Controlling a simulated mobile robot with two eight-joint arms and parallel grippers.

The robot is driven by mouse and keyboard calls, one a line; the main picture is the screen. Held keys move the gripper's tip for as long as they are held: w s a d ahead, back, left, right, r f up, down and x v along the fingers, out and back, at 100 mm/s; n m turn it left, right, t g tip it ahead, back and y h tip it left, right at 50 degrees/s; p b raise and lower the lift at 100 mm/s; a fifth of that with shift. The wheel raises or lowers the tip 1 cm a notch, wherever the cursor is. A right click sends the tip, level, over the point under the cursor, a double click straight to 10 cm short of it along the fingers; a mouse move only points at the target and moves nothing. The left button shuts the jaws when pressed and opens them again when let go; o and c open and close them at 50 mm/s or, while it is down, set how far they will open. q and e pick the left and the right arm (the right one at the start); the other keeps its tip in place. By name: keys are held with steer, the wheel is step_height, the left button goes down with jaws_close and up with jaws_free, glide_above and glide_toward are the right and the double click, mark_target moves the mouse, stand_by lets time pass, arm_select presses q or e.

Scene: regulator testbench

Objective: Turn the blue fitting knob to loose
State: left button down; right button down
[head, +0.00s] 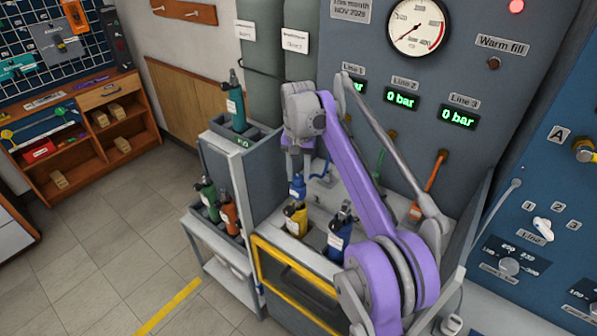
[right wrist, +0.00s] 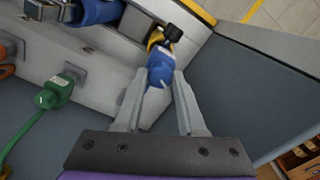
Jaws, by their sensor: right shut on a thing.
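The blue fitting knob (head: 297,187), with a pale label on it, is just below my right gripper (head: 296,164) in the head view. In the right wrist view the blue knob (right wrist: 160,66) sits between the fingertips of my right gripper (right wrist: 160,80), which is shut on it. Part of the knob is hidden by the fingers, and its turned position cannot be told. My left gripper is in neither view.
A yellow cylinder (head: 295,220) and a dark blue cylinder (head: 340,236) stand close to the knob. A green fitting (right wrist: 57,91) with its hose is to the left in the right wrist view. A grey side wall (right wrist: 240,90) is close on the right there.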

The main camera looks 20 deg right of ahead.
steer(key=n+p, duration=0.2)
steer(key=n, duration=0.3)
steer(key=shift+r, duration=0.1)
steer(key=n+p, duration=0.1)
steer(key=n, duration=0.4)
steer(key=shift+n, duration=0.3)
steer(key=n+p, duration=0.1)
steer(key=n, duration=0.5)
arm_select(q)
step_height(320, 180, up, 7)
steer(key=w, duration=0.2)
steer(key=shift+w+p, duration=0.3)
arm_select(e)
steer(key=n, duration=0.6)
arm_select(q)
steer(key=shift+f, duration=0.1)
arm_select(e)
steer(key=shift+n, duration=0.3)
steer(key=shift+c, duration=2.4)
jaws_free()
